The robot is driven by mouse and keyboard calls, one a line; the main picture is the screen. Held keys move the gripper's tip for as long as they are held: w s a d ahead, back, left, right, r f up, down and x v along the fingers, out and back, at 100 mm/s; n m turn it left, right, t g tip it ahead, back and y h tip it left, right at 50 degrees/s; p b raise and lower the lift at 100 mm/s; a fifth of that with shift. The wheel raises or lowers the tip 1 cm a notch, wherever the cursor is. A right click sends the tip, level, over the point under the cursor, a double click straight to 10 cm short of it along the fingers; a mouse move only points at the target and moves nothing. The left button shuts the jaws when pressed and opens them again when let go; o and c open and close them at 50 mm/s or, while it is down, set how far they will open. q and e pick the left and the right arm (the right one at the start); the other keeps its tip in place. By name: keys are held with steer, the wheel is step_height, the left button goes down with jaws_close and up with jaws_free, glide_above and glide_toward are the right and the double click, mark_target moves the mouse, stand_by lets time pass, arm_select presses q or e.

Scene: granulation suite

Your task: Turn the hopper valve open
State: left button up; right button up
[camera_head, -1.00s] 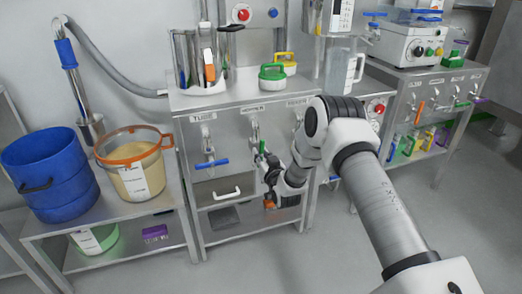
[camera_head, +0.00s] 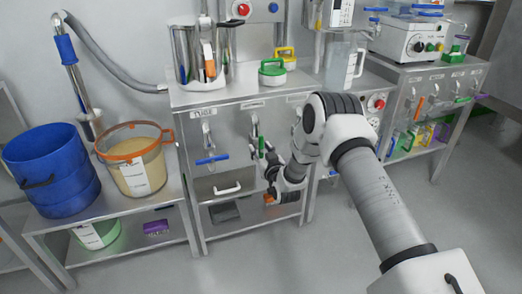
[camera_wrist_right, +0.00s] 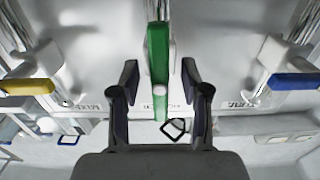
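The hopper valve is the middle one on the steel cabinet front, under the label that reads HOPPER. Its green handle (camera_head: 261,146) points up and down in the head view. In the right wrist view the green handle (camera_wrist_right: 157,55) runs lengthwise between the fingers of my right gripper (camera_wrist_right: 160,78). The fingers are open, one on each side, with a gap to the handle on both sides. In the head view my right gripper (camera_head: 267,162) is at the handle's lower end, partly hidden by its own wrist. My left gripper is not in view.
A valve with a blue handle (camera_head: 212,160) is to the left, and it shows at the right of the wrist view (camera_wrist_right: 294,82). A yellow handle (camera_wrist_right: 27,87) is on the wrist view's other side.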

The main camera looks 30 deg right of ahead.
steer(key=v, duration=1.2)
